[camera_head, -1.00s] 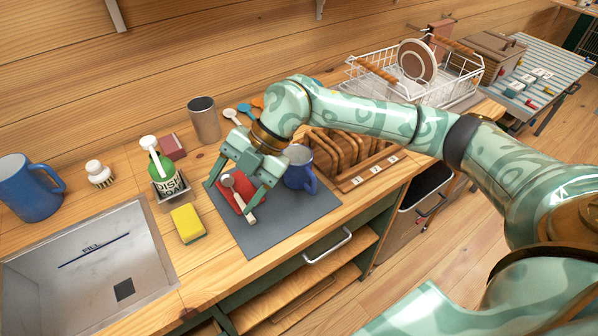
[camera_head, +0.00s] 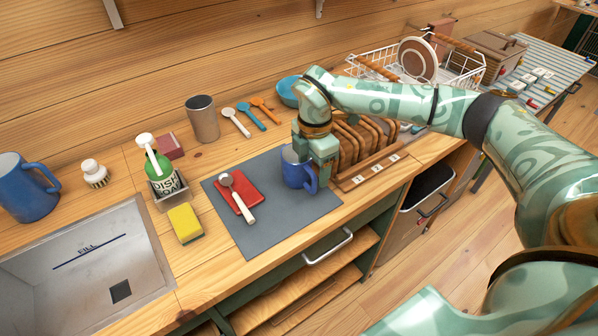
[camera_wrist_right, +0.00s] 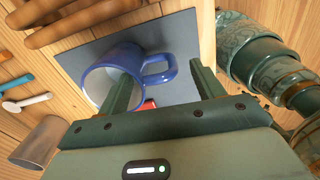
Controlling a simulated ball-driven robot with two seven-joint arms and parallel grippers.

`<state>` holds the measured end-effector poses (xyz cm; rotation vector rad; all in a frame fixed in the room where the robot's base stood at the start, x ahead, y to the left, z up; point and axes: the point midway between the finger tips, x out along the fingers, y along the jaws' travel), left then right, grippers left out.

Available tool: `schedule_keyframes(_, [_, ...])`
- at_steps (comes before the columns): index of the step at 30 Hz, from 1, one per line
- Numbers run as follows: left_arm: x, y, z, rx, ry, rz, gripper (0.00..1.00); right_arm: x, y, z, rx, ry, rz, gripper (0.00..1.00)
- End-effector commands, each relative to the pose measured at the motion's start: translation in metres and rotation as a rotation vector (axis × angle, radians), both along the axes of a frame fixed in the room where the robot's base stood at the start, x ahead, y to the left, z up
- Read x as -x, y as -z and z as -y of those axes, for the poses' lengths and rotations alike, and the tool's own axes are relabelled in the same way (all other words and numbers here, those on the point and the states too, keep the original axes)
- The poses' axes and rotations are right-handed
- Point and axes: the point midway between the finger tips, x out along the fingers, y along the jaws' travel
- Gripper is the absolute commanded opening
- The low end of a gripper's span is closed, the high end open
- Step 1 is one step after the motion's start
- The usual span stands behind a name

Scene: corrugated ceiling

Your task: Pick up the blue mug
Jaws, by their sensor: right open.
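A blue mug (camera_head: 291,170) stands upright on the dark grey mat (camera_head: 262,228), at its right side. My right gripper (camera_head: 314,166) is at the mug's right side, fingers pointing down, and covers part of it. The mug (camera_wrist_right: 112,62) also shows in the right wrist view, its handle lying between the open fingers of the gripper (camera_wrist_right: 160,70). One finger overlaps the mug's opening; the other is beyond the handle. I cannot tell whether they touch the mug. My left gripper is out of view.
A wooden rack (camera_head: 362,148) stands close on the right. A larger blue mug-like vessel (camera_head: 26,190) stands far left beside the sink (camera_head: 90,262). A metal cup (camera_head: 203,120) and several spoons lie behind.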

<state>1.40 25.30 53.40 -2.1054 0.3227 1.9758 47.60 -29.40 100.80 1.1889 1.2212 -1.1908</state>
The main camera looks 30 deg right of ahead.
Motion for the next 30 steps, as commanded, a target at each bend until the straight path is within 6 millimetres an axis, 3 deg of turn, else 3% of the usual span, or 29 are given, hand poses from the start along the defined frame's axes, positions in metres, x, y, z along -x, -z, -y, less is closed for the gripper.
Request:
schedule_keyframes(10, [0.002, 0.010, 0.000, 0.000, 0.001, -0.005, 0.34, 0.002, 0.048, -0.005, 0.000, -0.001, -0.002, 0.67])
schedule_keyframes(17, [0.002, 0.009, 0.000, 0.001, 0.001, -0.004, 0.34, 0.002, 0.051, -0.006, -0.001, -0.002, 0.000, 0.67])
schedule_keyframes(24, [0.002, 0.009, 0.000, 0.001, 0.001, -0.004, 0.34, 0.002, 0.051, -0.006, -0.001, -0.002, -0.001, 0.09])
schedule_keyframes(30, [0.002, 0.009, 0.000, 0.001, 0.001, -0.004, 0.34, 0.001, 0.051, -0.006, -0.001, -0.002, 0.000, 0.09])
